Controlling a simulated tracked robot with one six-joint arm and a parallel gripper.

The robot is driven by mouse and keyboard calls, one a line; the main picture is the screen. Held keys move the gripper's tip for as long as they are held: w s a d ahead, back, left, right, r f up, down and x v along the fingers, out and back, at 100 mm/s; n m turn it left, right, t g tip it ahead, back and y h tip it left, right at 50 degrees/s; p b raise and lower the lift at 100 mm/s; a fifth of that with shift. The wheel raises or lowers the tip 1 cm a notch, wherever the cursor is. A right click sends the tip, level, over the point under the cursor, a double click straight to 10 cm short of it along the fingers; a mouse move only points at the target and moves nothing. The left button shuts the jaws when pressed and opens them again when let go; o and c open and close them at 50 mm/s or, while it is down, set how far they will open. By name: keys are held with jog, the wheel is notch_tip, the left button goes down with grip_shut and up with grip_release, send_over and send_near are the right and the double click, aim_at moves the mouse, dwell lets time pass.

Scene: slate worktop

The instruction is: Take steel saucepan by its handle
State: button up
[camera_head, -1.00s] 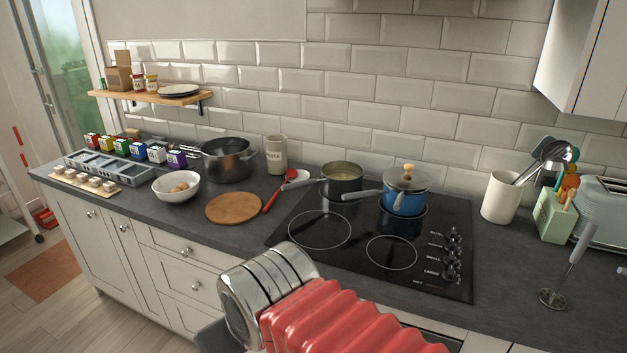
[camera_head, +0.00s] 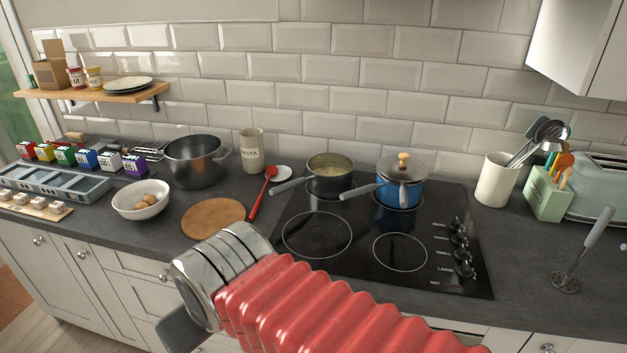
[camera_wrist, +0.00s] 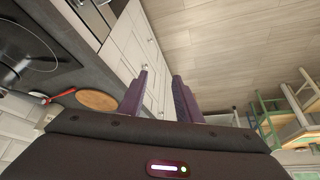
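The steel saucepan (camera_head: 330,183) stands on the back left of the black hob (camera_head: 360,265), with pale contents inside. Its grey handle (camera_head: 289,187) points left and towards me, over the hob's left edge. My gripper (camera_wrist: 160,80) is open and empty in the wrist view, its two dark fingers apart over the cabinet fronts and floor.
A blue lidded pot (camera_head: 399,191) stands right of the saucepan, its handle pointing towards it. A red spoon (camera_head: 262,193) and round board (camera_head: 214,219) lie left of the hob. A large pot (camera_head: 195,166) stands behind the egg bowl (camera_head: 141,204). The front burners are clear.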

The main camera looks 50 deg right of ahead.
jog(key=shift+o, duration=1.2)
jog(key=shift+w+d+r, duration=0.1)
jog(key=shift+w+r, duration=0.05)
jog(key=w+d+r+m, duration=0.3)
jog(key=w+d+m, duration=0.2)
jog(key=w+d, duration=0.4)
jog(key=w+d+r+m, duration=0.3)
jog(key=w+d+m, duration=0.35)
jog(key=d, duration=0.35)
jog(key=w+d+f+m+t+h, duration=0.1)
jog(key=d+m, duration=0.7)
jog(key=d, duration=1.9)
jog(key=shift+x, duration=1.05)
jog(key=shift+w, duration=0.1)
